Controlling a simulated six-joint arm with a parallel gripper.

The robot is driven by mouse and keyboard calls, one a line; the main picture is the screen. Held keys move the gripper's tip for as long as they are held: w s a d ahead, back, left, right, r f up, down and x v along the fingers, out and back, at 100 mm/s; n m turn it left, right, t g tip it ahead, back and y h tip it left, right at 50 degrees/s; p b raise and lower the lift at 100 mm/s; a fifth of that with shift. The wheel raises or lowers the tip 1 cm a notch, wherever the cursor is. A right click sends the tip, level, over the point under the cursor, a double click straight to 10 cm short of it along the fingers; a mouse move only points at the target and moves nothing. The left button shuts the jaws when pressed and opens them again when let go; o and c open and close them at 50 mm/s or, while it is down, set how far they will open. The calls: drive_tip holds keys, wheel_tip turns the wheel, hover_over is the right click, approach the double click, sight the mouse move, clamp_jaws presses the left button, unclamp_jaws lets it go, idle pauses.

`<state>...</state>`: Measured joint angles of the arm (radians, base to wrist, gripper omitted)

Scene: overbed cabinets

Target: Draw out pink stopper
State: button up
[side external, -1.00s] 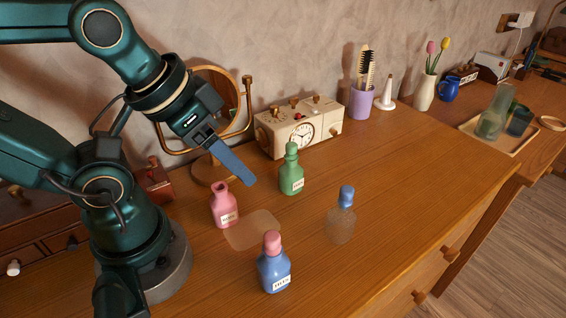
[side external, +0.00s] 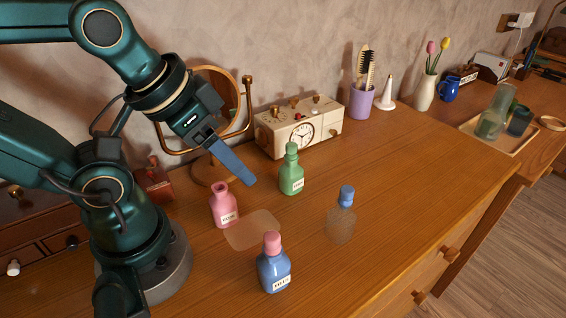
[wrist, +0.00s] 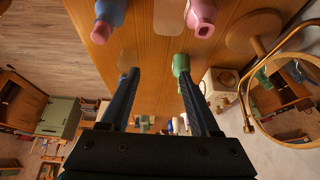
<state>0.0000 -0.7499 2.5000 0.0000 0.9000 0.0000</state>
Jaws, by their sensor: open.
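The pink stopper (side external: 271,241) sits in the neck of the blue bottle (side external: 274,274) at the front of the table. In the wrist view the pink stopper (wrist: 100,32) shows at the upper left, on the blue bottle (wrist: 112,10). The pink bottle (side external: 224,209) stands upright with an open mouth near my base; the wrist view shows it (wrist: 203,10) at the top. My gripper (side external: 248,182) is open and empty, raised above the table behind the pink bottle. In the wrist view its two fingers (wrist: 157,78) are spread apart, away from the stopper.
A green bottle with green stopper (side external: 291,173) and a clear bottle with blue stopper (side external: 342,219) stand nearby. A pale mat (side external: 252,231) lies between the bottles. A clock radio (side external: 300,130) and a round mirror (side external: 215,95) stand behind.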

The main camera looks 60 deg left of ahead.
drive_tip(key=shift+s, duration=0.1)
drive_tip(key=m+g, duration=0.3)
drive_tip(key=g, duration=0.2)
hover_over(272, 236)
drive_tip(key=shift+w+a+f, duration=0.25)
drive_tip(key=shift+a, duration=0.1)
drive_tip(key=shift+s+d+f+m+g, duration=0.25)
drive_tip(key=shift+d+f+m+g, duration=0.1)
drive_tip(key=shift+f, duration=2.6)
clamp_jaws()
